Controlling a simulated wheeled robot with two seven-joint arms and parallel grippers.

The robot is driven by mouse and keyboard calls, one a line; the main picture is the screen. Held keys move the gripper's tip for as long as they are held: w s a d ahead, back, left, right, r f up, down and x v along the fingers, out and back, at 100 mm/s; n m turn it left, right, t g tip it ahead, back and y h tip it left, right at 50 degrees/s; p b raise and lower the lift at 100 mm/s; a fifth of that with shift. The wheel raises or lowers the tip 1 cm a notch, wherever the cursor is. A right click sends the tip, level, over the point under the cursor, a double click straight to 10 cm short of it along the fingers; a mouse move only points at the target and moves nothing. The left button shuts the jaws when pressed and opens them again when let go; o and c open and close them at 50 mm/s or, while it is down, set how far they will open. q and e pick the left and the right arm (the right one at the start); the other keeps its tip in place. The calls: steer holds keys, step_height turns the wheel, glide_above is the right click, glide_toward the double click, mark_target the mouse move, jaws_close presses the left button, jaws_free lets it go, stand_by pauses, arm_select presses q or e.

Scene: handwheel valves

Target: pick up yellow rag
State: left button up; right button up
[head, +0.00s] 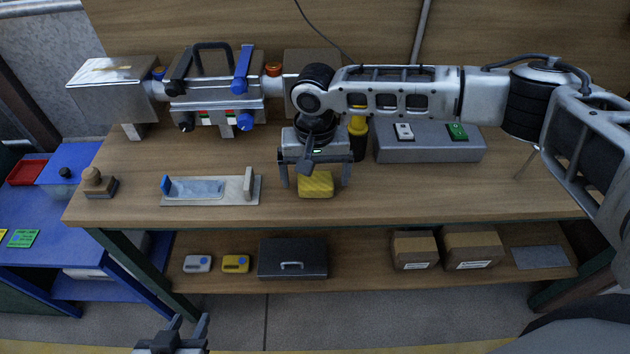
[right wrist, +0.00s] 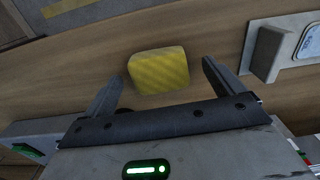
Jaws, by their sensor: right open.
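The yellow rag (head: 315,184) is a small folded yellow block lying on the wooden bench top near its front edge. In the right wrist view the rag (right wrist: 159,70) lies between and just beyond the two fingertips. My right gripper (head: 314,184) is open above the rag, with one finger on each side of it; in the right wrist view the gripper (right wrist: 163,73) shows nothing held. I cannot tell the exact height gap to the rag. My left gripper (head: 188,322) is at the bottom edge of the head view, fingers apart and empty, far from the rag.
A holder plate with a blue clamp (head: 210,203) lies left of the rag. A wooden stamp (head: 94,181) stands further left. A grey switch box (head: 430,150) stands to the right, with a yellow-and-black bottle (head: 358,136) beside it. Valve machinery (head: 215,100) is behind.

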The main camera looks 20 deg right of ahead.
steer(key=shift+f, duration=0.8)
steer(key=c, duration=1.1)
steer(key=shift+o, duration=0.2)
steer(key=shift+r, duration=0.15)
steer(key=shift+r, duration=0.3)
step_height(320, 180, up, 2)
steer(key=shift+w+r, duration=0.1)
steer(key=shift+r, duration=0.15)
steer(key=s+a+r, duration=0.8)
steer(key=s+r, duration=0.1)
steer(key=s, duration=0.2)
steer(key=shift+a+r+b, duration=0.3)
steer(key=shift+r, duration=0.1)
